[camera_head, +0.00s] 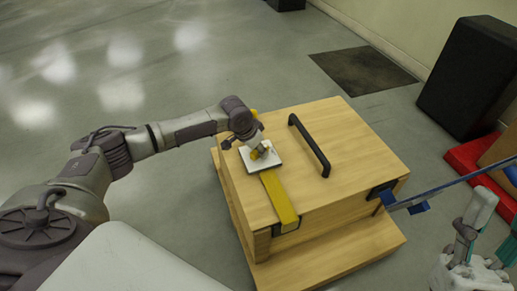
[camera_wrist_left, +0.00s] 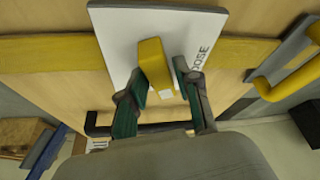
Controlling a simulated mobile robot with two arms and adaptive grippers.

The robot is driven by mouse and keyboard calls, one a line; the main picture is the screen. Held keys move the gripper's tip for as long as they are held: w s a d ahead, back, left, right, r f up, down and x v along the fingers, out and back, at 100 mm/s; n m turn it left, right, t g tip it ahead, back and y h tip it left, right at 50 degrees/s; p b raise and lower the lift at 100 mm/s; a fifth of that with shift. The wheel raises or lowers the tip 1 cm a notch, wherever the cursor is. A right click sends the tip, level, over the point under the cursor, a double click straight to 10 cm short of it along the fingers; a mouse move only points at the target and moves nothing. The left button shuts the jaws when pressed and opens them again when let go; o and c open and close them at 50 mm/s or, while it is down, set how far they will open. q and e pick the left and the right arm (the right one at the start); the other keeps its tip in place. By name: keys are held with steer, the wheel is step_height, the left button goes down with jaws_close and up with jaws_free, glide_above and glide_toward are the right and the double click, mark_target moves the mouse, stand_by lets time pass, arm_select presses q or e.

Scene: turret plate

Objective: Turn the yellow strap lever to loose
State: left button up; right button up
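A yellow lever (camera_wrist_left: 157,68) stands on a white plate (camera_wrist_left: 113,42) with printed letters reading "OOSE" at its right side, the rest hidden. The plate (camera_head: 265,163) also shows in the head view on top of a wooden box, beside a yellow strap (camera_head: 279,197). My left gripper (camera_wrist_left: 160,85) has its two fingers on either side of the lever. The left finger is very close to it and a narrow gap seems to show at the right finger; I cannot tell whether it grips. In the head view, my left gripper (camera_head: 258,150) hides most of the lever.
The wooden box (camera_head: 350,140) has a black handle (camera_head: 310,145) on its lid. Another yellow handle (camera_wrist_left: 290,75) shows in the wrist view. A blue bar (camera_head: 440,188) reaches the box's right corner. A black block (camera_head: 470,75) stands behind. Floor at the left is clear.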

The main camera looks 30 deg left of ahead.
arm_select(q)
jaws_close()
